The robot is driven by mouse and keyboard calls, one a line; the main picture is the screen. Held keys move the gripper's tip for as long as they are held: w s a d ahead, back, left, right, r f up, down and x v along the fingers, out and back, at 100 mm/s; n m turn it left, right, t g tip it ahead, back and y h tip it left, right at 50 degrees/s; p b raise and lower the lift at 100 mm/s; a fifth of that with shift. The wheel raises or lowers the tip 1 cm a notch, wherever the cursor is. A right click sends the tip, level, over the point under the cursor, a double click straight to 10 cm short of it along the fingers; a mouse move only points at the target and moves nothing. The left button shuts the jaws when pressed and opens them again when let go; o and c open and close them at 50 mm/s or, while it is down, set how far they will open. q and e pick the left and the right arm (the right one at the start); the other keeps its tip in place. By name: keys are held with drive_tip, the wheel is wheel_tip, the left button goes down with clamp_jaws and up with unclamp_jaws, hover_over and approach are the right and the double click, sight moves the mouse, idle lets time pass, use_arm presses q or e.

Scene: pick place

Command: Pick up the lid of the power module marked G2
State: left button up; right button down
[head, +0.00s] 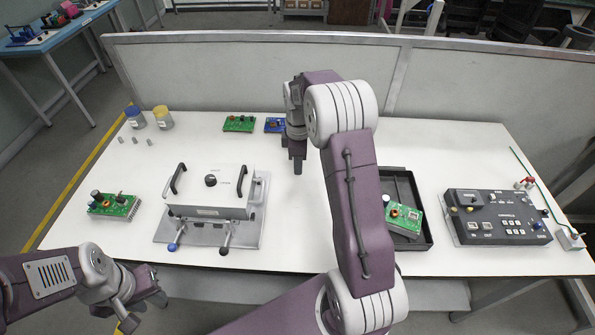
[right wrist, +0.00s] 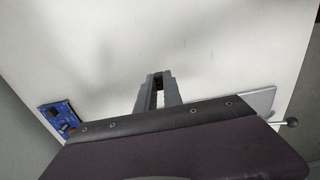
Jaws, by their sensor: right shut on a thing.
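No mark G2 can be read in either view. Green circuit boards with parts on them lie at the left (head: 113,206), at the back (head: 239,124) and in the black tray (head: 403,217). A blue board (head: 274,125) lies at the back and also shows in the right wrist view (right wrist: 60,118). My right gripper (head: 298,167) is over the middle of the table, fingers pointing down. In the right wrist view its fingertips (right wrist: 158,78) are shut on a small dark thing, mostly hidden. My left gripper (head: 146,300) is open and empty at the front left, off the table edge.
A grey fixture (head: 208,212) with two black handles and a knob stands left of centre. A black tray (head: 424,238) and a control box (head: 496,217) are at the right. Jars with blue (head: 135,119) and yellow (head: 163,119) lids stand back left. A partition closes the back.

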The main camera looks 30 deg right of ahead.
drive_tip(key=s+d+r, duration=0.6)
drive_tip(key=s+d, duration=0.1)
drive_tip(key=s, duration=0.1)
drive_tip(key=shift+s+d+r+p, duration=0.25)
drive_tip(key=shift+s+d+p, duration=0.05)
drive_tip(key=shift+p, duration=0.05)
